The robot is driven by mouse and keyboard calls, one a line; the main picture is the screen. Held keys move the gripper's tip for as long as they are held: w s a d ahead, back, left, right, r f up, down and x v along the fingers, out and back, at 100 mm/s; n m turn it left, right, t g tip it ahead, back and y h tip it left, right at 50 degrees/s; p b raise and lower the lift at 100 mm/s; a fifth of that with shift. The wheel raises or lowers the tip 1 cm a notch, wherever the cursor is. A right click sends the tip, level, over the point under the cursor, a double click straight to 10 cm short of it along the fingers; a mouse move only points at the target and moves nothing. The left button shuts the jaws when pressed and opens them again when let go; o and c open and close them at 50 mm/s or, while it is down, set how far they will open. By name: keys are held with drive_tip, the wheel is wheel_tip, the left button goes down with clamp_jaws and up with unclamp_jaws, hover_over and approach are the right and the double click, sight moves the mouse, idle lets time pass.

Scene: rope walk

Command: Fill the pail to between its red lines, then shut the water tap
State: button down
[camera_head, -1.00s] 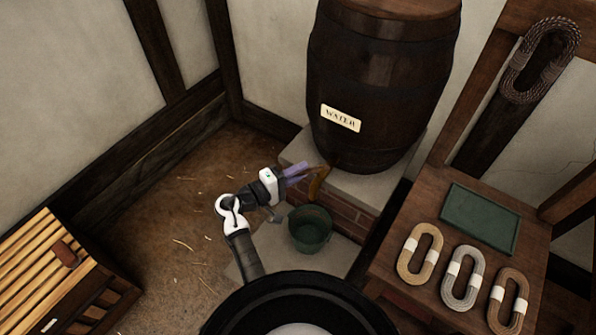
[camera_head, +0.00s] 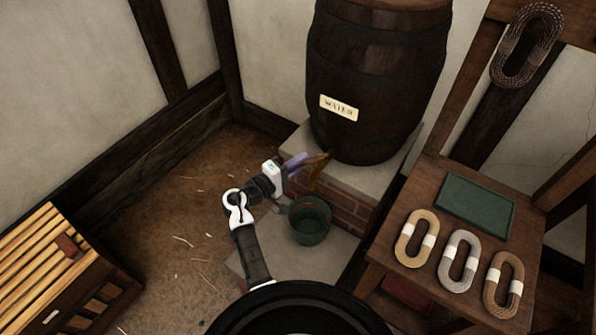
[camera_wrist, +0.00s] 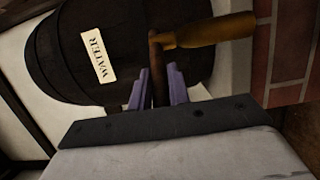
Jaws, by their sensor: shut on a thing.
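The brass tap (camera_head: 316,180) sticks out from the foot of the dark water barrel (camera_head: 375,85). My gripper (camera_head: 300,162) is at the tap with its purple fingers shut on the tap's handle. In the wrist view the thin brown handle (camera_wrist: 157,78) stands between the fingertips (camera_wrist: 158,88), and the brass spout (camera_wrist: 215,31) extends beside it. The green pail (camera_head: 310,222) stands upright on a stone slab below the spout. The pail's inside is dark; its water level and red lines cannot be made out, and no stream is clearly visible.
The barrel rests on a brick-fronted ledge (camera_head: 350,210). A wooden bench (camera_head: 395,262) on the right holds a green slate (camera_head: 475,207) and three rope coils (camera_head: 460,262). A slatted wooden crate (camera_head: 60,270) stands at left. The straw-strewn floor between is clear.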

drive_tip(key=shift+s+d+n+t+y+p, duration=0.3)
drive_tip(key=shift+s+n+t+y, duration=0.4)
drive_tip(key=shift+n+t+y, duration=0.5)
drive_tip(key=shift+t+y, duration=0.1)
drive_tip(key=shift+y, duration=0.1)
drive_tip(key=shift+s+d+n+t+y, duration=0.1)
drive_tip(key=shift+s+n+t+y, duration=0.1)
drive_tip(key=shift+n+t+y, duration=0.4)
drive_tip(key=c, duration=1.3)
unclamp_jaws()
drive_tip(key=shift+s, duration=0.1)
